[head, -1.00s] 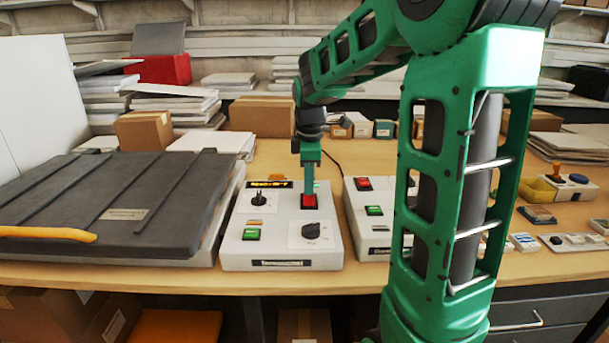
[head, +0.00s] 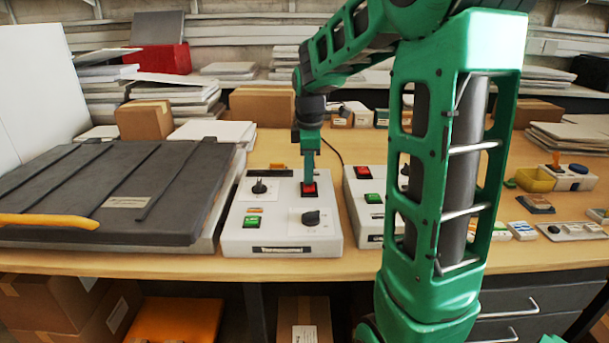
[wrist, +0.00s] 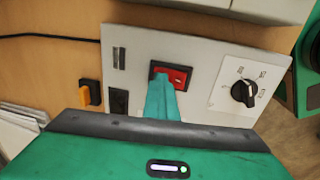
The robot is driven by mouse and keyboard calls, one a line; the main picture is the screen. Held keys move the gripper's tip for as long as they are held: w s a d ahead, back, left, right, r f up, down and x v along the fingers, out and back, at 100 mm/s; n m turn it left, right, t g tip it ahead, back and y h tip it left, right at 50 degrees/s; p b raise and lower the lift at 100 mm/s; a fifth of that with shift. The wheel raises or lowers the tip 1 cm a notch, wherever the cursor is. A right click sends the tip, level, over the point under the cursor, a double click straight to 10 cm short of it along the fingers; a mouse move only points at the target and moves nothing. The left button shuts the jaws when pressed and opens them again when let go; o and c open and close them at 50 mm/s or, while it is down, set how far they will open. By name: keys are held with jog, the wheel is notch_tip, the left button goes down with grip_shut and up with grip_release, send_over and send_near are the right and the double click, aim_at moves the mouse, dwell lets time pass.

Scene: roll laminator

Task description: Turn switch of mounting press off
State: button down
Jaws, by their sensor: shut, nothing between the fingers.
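The mounting press is the large dark flat press (head: 120,200) with a yellow handle, at the left of the bench. A pale control box (head: 280,237) stands against its right side. The box carries a red rocker switch (head: 310,187), a green switch (head: 251,223) and two black knobs. My gripper (head: 309,180) points down at the red switch, shut and empty. In the wrist view its fingertips (wrist: 165,90) cover the near part of the red switch (wrist: 178,74) and appear to touch it. The switch's exact tilt cannot be told.
A second pale box (head: 365,215) with red and green switches stands close at the right, partly behind my arm. A black knob (wrist: 244,94) sits near the red switch. Cardboard boxes (head: 262,110) and stacked boards stand behind.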

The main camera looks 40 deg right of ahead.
jog(key=shift+s+a+r, duration=0.1)
jog(key=shift+s+a, duration=0.4)
jog(key=shift+s, duration=0.15)
jog(key=shift+r, duration=0.1)
notch_tip(320, 180, up, 14)
jog(key=w+d, duration=0.1)
jog(key=shift+w+f, duration=0.2)
jog(key=shift+w, duration=0.2)
dwell(0.4)
jog(key=s+a+f+m, duration=0.1)
jog(key=s+f+m, duration=0.4)
jog(key=s, duration=0.4)
jog(key=s+a+f+m+g, duration=0.1)
jog(key=s+f+m, duration=0.5)
jog(key=s, duration=0.4)
jog(key=s+a+f+m+y, duration=0.1)
jog(key=s+a+f+m, duration=0.1)
jog(key=s+f+m, duration=0.4)
jog(key=s, duration=0.3)
jog(key=shift+s+f, duration=0.2)
jog(key=shift+s, duration=0.15)
